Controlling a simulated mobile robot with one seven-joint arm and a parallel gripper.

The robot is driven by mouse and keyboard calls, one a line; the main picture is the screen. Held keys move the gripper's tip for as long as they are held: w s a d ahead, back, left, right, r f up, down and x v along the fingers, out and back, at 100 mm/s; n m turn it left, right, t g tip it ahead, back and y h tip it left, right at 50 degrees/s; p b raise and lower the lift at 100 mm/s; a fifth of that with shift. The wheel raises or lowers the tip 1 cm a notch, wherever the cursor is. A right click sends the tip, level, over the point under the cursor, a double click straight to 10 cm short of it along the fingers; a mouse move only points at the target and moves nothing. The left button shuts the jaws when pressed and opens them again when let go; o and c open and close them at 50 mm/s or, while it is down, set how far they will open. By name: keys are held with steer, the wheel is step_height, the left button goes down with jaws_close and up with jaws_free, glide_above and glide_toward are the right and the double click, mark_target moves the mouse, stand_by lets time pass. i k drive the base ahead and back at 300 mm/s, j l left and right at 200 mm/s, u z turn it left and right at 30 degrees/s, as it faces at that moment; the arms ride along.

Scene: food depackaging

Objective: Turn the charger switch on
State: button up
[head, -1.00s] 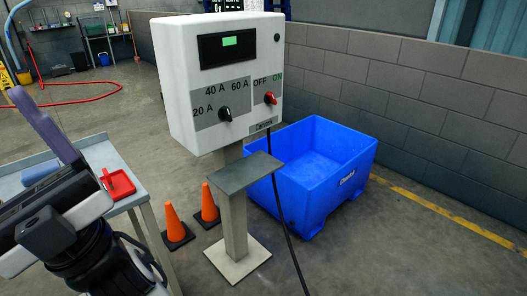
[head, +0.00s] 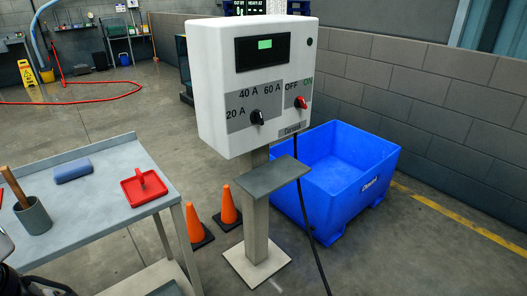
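The charger (head: 222,60) is a white box on a post, with a lit green display (head: 265,44). Its red switch knob (head: 300,102) is at the lower right of the front, below the OFF and ON labels. The knob is too small to tell surely which label it points to. A black dial (head: 257,117) sits left of it, by the 20 A, 40 A and 60 A marks. My gripper is out of view; only a dark part of my arm shows at the bottom left corner. Nothing touches the switch.
Orange cones (head: 196,226) stand between table and post. A blue bin (head: 345,185) is behind; a black cable (head: 312,240) hangs in front.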

mark_target(299, 102)
steer(key=i+l+z, duration=0.45)
steer(key=i+l, duration=0.4)
